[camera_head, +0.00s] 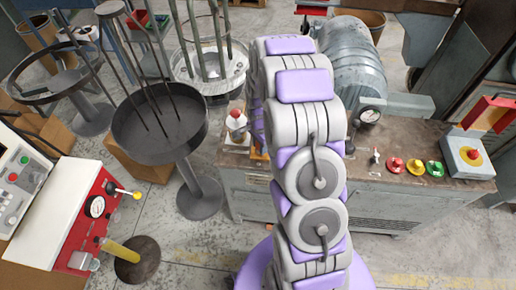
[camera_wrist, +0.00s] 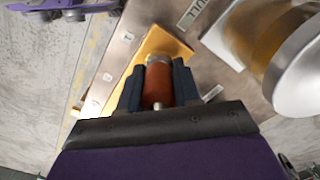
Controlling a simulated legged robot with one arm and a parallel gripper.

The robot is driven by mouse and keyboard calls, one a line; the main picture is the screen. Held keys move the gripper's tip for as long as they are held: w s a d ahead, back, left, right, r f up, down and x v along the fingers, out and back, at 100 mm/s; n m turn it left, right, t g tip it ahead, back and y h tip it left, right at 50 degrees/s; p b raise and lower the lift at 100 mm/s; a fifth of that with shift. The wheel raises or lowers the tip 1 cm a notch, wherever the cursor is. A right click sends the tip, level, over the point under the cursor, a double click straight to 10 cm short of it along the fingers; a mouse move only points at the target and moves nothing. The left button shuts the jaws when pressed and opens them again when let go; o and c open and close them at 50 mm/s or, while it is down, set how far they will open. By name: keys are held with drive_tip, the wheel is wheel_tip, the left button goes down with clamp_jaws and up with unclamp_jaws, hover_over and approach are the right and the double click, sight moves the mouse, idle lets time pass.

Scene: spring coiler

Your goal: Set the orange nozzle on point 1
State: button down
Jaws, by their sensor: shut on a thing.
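In the wrist view my gripper (camera_wrist: 158,88) is shut on the orange nozzle (camera_wrist: 158,80), a short reddish-orange cylinder with a paler far end, held between the two dark fingers. Beyond and beneath it is a yellow-orange strip (camera_wrist: 165,43) on the brown bench top. Whether the nozzle touches the surface is unclear. In the head view my arm hides the gripper and nozzle.
A large round metal-and-amber part (camera_wrist: 285,60) stands close right of my gripper in the wrist view. In the head view the bench (camera_head: 350,150) carries red (camera_head: 394,165), yellow (camera_head: 414,168) and green (camera_head: 434,169) pieces at right. A white part with a red top (camera_head: 236,121) stands at left.

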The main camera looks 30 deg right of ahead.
drive_tip(key=shift+d+f, duration=0.1)
drive_tip(key=shift+a+r+b, duration=0.2)
drive_tip(key=shift+r+b, duration=0.05)
drive_tip(key=shift+b, duration=0.05)
drive_tip(key=shift+d, duration=0.45)
idle(0.8)
drive_tip(key=shift+f, duration=0.55)
idle(0.6)
drive_tip(key=c, duration=0.7)
unclamp_jaws()
